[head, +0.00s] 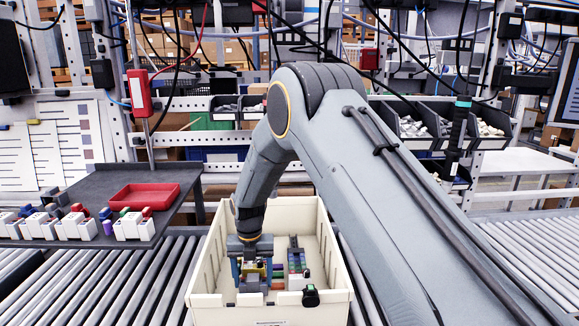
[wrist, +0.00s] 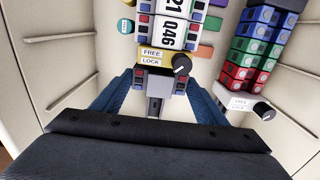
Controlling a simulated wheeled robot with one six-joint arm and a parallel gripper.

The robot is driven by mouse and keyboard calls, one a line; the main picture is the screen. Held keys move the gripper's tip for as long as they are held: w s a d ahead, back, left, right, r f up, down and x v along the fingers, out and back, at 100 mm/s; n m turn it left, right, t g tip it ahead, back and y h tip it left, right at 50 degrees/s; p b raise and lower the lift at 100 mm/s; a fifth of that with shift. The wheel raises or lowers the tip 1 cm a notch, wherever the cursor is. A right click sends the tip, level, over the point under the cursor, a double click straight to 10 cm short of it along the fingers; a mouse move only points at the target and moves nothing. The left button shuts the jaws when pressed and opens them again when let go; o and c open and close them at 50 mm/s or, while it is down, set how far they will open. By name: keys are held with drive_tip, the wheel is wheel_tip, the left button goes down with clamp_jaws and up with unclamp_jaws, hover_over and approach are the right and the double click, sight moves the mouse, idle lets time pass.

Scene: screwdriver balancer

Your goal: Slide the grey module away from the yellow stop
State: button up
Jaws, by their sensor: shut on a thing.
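The yellow stop (wrist: 160,55), marked FREE and LOCK, carries a black knob in the wrist view. The grey module (wrist: 154,82) sits right against the stop's near side, and no gap shows between them. It has small red and blue pieces at its sides. My gripper (wrist: 160,88) has its two blue fingers on either side of the grey module and is shut on it. In the head view my gripper (head: 255,270) reaches down into the cream bin, and it partly hides the module and stop.
The cream bin (head: 195,262) stands on a roller conveyor; its walls surround my gripper. Beside the held assembly, a second one has red, green and blue blocks (wrist: 258,45) and a white stop (wrist: 240,102) with a black knob. A red tray (head: 142,196) lies on the left table.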

drive_tip(key=shift+s+p, duration=0.45)
drive_tip(key=shift+s, duration=0.55)
drive_tip(key=shift+s+d, duration=0.1)
drive_tip(key=shift+s, duration=1.2)
idle(3.2)
drive_tip(key=o, duration=1.2)
drive_tip(key=shift+c, duration=0.2)
drive_tip(key=shift+w+r, duration=0.1)
drive_tip(key=shift+r, duration=0.05)
drive_tip(key=shift+r+p, duration=0.5)
drive_tip(key=shift+r, duration=0.35)
drive_tip(key=shift+r, duration=0.1)
